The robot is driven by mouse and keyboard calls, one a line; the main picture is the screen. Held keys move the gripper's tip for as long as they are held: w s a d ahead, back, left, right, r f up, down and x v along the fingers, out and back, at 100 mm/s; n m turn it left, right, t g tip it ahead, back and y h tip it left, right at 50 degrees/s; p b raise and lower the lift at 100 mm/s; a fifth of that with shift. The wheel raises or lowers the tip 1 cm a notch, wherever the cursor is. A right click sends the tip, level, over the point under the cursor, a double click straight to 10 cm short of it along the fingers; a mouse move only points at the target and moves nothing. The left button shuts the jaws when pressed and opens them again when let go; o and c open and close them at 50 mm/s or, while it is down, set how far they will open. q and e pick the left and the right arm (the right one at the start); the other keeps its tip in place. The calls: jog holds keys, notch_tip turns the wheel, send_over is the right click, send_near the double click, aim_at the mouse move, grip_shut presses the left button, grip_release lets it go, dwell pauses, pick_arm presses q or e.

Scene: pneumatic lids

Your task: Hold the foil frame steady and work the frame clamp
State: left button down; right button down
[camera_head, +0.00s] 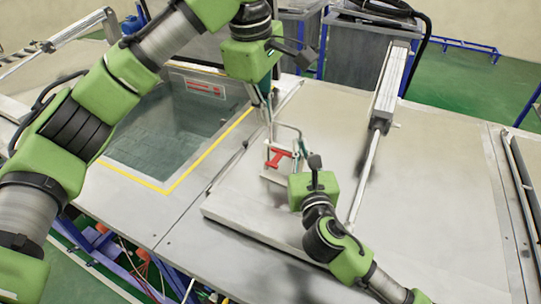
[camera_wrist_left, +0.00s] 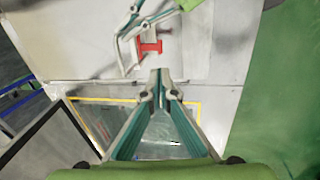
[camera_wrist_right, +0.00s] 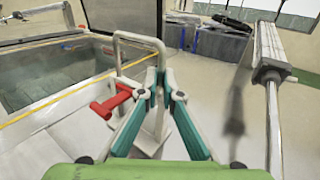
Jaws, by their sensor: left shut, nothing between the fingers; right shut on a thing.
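The red T-shaped clamp handle (camera_head: 278,158) sits low beside a pale bent bar (camera_head: 290,127), which looks like the foil frame's handle. Both stand on the left edge of a grey lid. My right gripper (camera_wrist_right: 160,78) is shut on the upright leg of the bent bar, just right of the red clamp handle (camera_wrist_right: 112,102). My left gripper (camera_head: 264,112) is shut and empty above the lid's left edge, pointing down. In the left wrist view its fingertips (camera_wrist_left: 160,74) appear just short of the red handle (camera_wrist_left: 150,47), apart from it.
A tank opening (camera_head: 175,120) with a yellow border lies to the left. A pneumatic cylinder (camera_head: 390,85) with a long rod slants over the lid (camera_head: 250,225) at the right. Grey bins (camera_head: 365,50) stand behind.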

aim_at(272, 164)
dwell(0.3)
pick_arm(q)
jog(key=f, duration=0.4)
jog(key=w+f, duration=0.1)
jog(key=f, duration=0.4)
jog(key=w+d+f, duration=0.1)
jog(key=f, duration=0.3)
jog(key=shift+w+f, duration=0.25)
jog(key=shift+f, duration=0.15)
jog(key=shift+f, duration=0.1)
